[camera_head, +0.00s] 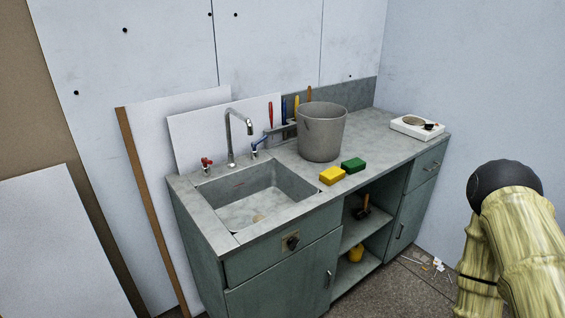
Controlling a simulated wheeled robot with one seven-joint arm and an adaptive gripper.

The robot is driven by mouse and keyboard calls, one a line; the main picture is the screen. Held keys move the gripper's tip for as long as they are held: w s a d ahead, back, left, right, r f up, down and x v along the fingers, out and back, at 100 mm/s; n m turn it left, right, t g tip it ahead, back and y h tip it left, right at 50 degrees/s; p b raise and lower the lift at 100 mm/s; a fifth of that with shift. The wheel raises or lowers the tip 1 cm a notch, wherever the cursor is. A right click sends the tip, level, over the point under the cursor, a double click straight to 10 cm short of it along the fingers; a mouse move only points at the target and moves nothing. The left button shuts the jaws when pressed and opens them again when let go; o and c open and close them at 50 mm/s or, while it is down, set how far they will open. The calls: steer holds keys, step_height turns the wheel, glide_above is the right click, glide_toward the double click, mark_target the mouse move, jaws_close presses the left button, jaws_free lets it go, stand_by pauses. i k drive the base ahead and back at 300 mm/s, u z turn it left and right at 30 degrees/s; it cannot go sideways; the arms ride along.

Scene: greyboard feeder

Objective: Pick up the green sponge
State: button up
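The green sponge (353,165) lies on the grey countertop, near its front edge and in front of the grey bucket. It is a small block, dark green on top with a yellow side. A yellow sponge (332,175) lies just to its left. Part of my arm shows at the right edge of the head view, well apart from the counter. My gripper itself is not visible.
The bucket (322,132) stands behind the sponges. A sink (255,197) with a tap is to the left. A white scale-like device (417,127) sits at the counter's right end. The countertop (385,145) between is clear. Litter (438,264) lies on the floor.

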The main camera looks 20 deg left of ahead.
mark_target(352, 166)
steer(key=u, duration=0.25)
steer(key=i, duration=1)
